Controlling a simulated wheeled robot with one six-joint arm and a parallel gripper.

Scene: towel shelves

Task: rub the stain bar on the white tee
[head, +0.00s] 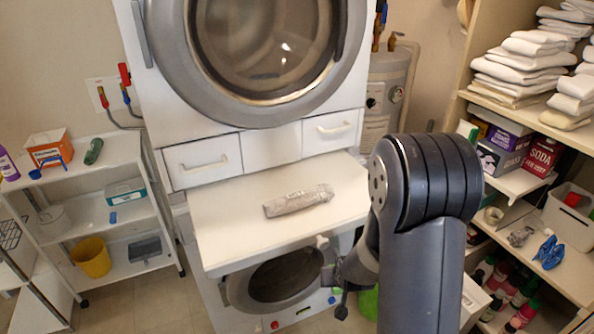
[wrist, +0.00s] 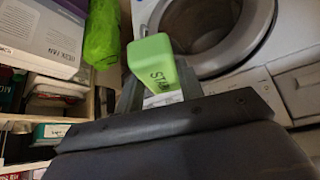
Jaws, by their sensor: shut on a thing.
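The stain bar (wrist: 152,60) is a bright green block with dark letters beginning "STA". It shows in the wrist view between the fingers of my gripper (wrist: 158,88), which is shut on it. In the head view my arm reaches down in front of the lower washer, and its end is mostly hidden behind the arm. I cannot pick out a white tee for certain. A crumpled grey-white roll of cloth (head: 298,200) lies on the white pull-out board between the two machines, above and left of the arm's end, apart from it.
The white board (head: 230,235) is otherwise bare. The lower washer door (head: 285,278) is below it. A shelf at right holds folded white towels (head: 525,60) and boxes (head: 541,157). A cart (head: 110,170) at left holds a yellow bucket (head: 91,257). A green bundle (wrist: 101,35) hangs near the bar.

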